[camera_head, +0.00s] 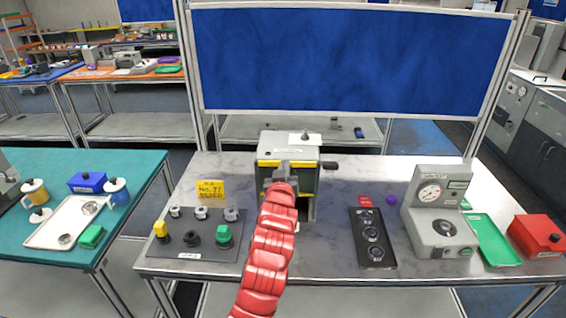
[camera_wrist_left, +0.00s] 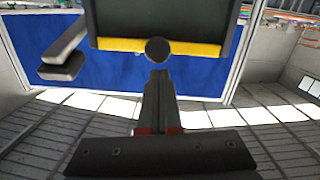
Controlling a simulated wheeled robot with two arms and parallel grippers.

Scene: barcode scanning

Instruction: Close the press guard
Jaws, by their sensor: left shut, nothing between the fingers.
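The press (camera_head: 290,142) is a grey box-shaped machine at the back middle of the grey table. Its guard (camera_head: 304,182) is a dark green panel with a yellow edge, partly hidden by my left arm. A dark opening shows below the panel. In the left wrist view the guard (camera_wrist_left: 165,22) fills the top, with a yellow strip and a round dark knob (camera_wrist_left: 157,50) at its edge. My left gripper (camera_head: 281,178) is in front of the guard. In the left wrist view its fingers (camera_wrist_left: 158,80) are shut and empty, with the tips close to the knob; contact cannot be told.
A dark lever (camera_head: 329,165) sticks out at the press's right. A panel with knobs (camera_head: 198,254) lies left, a black tray (camera_head: 375,262) right. A gauge machine (camera_head: 440,190), green tray (camera_head: 492,240) and red box (camera_head: 537,235) stand further right. The table's front middle is mostly clear.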

